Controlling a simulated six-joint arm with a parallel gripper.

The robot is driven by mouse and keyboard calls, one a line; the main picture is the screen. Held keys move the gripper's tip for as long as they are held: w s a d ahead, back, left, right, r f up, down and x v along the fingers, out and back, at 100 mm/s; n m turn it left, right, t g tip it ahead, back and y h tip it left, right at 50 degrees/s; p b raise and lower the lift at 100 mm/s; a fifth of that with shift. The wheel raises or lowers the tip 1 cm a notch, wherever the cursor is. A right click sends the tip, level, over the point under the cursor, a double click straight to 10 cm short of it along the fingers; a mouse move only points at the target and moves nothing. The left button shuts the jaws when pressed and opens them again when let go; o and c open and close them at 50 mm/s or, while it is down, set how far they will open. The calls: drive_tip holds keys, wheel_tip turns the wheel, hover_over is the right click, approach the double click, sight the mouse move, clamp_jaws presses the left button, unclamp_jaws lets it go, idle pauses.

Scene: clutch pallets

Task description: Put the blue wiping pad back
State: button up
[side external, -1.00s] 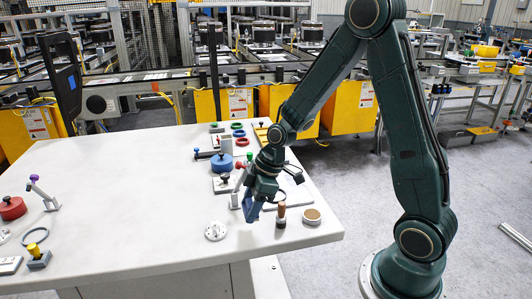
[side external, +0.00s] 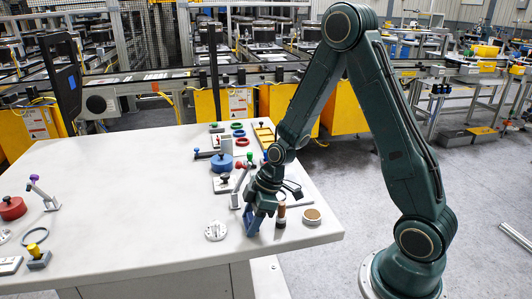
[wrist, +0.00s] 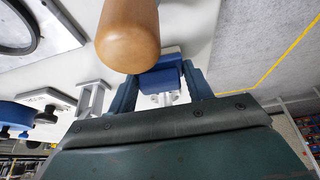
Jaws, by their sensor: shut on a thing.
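My gripper (side external: 256,222) is low over the front right part of the white table, just left of the wooden-handled tool. In the wrist view, my gripper (wrist: 163,88) has its two dark blue fingers on either side of a blue block, the blue wiping pad (wrist: 163,77), and is shut on it. The wooden handle (wrist: 128,38) covers part of the pad's far side there. In the side view I cannot tell the pad from the blue fingers, nor whether it touches the table.
The wooden-handled tool (side external: 281,213) stands close right of my gripper. A round brown-topped disc (side external: 311,216) sits further right, near the table edge. A white disc with holes (side external: 215,231) lies left. The table's front left middle is clear.

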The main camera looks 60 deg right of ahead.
drive_tip(key=shift+f, duration=0.15)
drive_tip(key=o, duration=0.9)
drive_tip(key=shift+o, duration=0.2)
drive_tip(key=v, duration=1.2)
idle(0.4)
